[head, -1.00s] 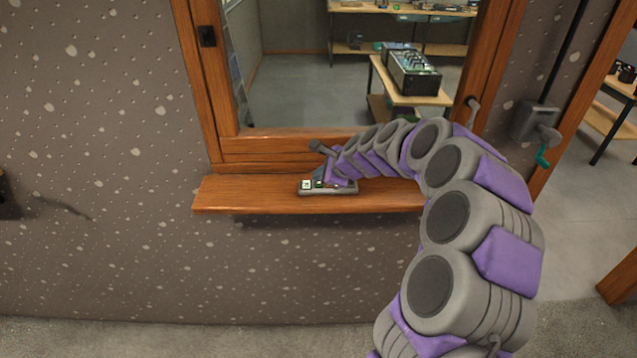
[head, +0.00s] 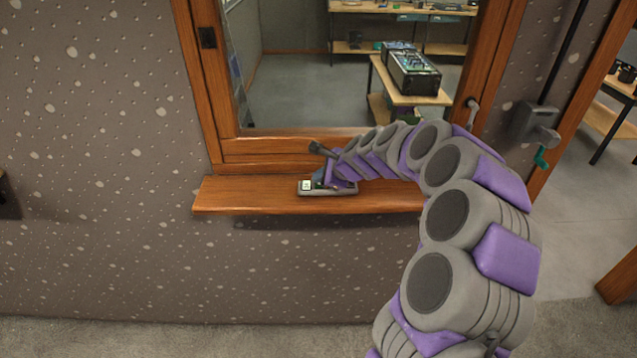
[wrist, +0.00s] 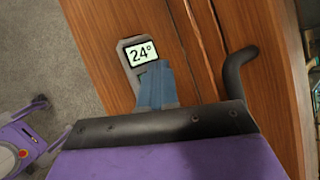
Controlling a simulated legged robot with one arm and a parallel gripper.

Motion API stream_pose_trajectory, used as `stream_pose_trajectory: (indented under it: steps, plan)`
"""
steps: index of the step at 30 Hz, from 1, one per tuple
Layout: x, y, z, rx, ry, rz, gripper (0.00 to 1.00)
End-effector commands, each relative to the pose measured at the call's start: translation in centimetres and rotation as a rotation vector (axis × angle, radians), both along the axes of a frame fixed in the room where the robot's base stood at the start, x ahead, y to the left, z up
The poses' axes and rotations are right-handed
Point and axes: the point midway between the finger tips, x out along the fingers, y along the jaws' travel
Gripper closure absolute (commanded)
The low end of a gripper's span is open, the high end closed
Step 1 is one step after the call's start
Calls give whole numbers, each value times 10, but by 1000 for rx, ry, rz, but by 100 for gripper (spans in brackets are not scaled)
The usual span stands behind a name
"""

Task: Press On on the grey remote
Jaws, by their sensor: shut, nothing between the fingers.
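The grey remote (head: 345,191) lies on the wooden window sill, with a small lit screen (head: 306,186) at its left end. In the wrist view the remote (wrist: 124,62) shows a screen reading 24° (wrist: 140,54). My gripper (head: 318,184) is over the remote, just right of the screen in the head view. In the wrist view its blue-grey fingers (wrist: 155,75) are together and empty, reaching just below the screen.
The wooden sill (head: 235,196) is clear to the left of the remote. The window frame (head: 270,146) rises behind it, with a handle (head: 472,103) on its right side. A crank box (head: 537,124) is on the wall further right.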

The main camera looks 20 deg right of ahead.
Motion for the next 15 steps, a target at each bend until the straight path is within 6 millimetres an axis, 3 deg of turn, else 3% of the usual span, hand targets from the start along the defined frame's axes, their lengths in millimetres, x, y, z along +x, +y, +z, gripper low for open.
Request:
stream_pose_trajectory:
  steps: [6, 15]
  plan:
    - [0, 0, 12, 0, 0, 0, 100]
    - [0, 0, 12, 0, 0, 0, 100]
